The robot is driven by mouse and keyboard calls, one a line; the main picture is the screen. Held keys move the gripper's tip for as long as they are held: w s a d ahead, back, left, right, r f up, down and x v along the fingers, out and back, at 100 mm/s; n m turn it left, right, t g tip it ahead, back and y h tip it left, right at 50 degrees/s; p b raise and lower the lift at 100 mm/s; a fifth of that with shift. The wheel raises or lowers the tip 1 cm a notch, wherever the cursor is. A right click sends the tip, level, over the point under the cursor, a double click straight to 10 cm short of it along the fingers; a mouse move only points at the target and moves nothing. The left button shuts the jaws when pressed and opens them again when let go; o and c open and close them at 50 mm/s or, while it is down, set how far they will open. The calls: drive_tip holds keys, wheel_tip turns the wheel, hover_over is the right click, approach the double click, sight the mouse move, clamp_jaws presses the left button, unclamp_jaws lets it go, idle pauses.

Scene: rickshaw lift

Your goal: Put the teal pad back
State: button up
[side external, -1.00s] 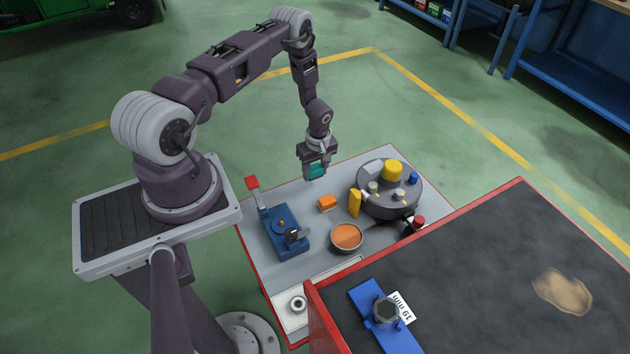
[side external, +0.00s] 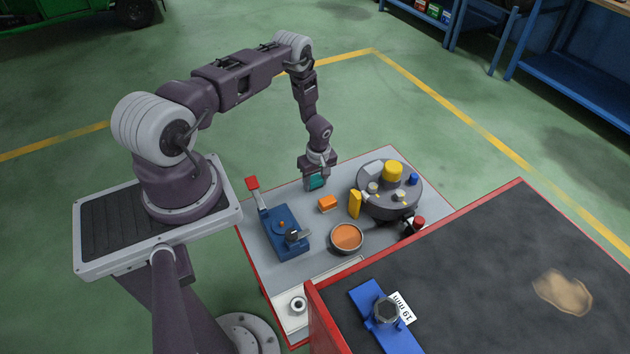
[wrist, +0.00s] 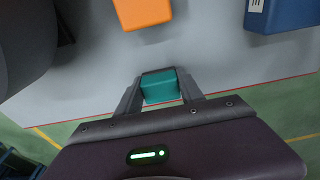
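The teal pad (side external: 316,182) is a small block held between the fingers of my gripper (side external: 315,184), which is shut on it. In the side external view it hangs over the far part of the grey tabletop (side external: 290,188), beyond the orange block. In the wrist view the teal pad (wrist: 159,87) sits between both fingertips (wrist: 158,88), with the tabletop behind it. I cannot tell whether the pad touches the tabletop.
An orange block (side external: 327,203) lies close by. A dark round turntable (side external: 372,205) with several coloured parts stands to the right. A blue fixture (side external: 283,235) with a red-tipped lever stands to the left, and an orange-filled bowl (side external: 346,238) is nearer the camera.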

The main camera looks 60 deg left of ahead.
drive_tip(key=shift+o, duration=0.9)
drive_tip(key=shift+f, duration=0.2)
drive_tip(key=r, duration=0.7)
drive_tip(key=shift+s+d+r, duration=0.2)
drive_tip(key=shift+r, duration=0.2)
drive_tip(key=w+d+r+m+t, duration=0.1)
drive_tip(key=w+r+m, duration=0.15)
drive_tip(key=r, duration=0.55)
drive_tip(key=w+d+r+m, duration=0.1)
drive_tip(key=w+d+r, duration=0.15)
drive_tip(key=r, duration=0.55)
wheel_tip(320, 180, up, 16)
drive_tip(key=m+t, duration=0.1)
drive_tip(key=m, duration=0.3)
hover_over(315, 181)
drive_tip(key=w+d, duration=0.4)
drive_tip(key=d, duration=0.5)
drive_tip(key=s+d+r+m+t, duration=0.2)
drive_tip(key=s+d+r+m, duration=0.2)
drive_tip(key=s+d+r, duration=0.55)
drive_tip(key=s+d+r+m, duration=0.3)
drive_tip(key=s, duration=0.4)
drive_tip(key=s+d+r+m+t+h, duration=0.1)
drive_tip(key=s+d+r+m, duration=0.1)
drive_tip(key=s, duration=0.6)
drive_tip(key=shift+d+r+m+t, duration=0.35)
drive_tip(key=shift+d+m, duration=0.4)
drive_tip(key=shift+d, duration=0.35)
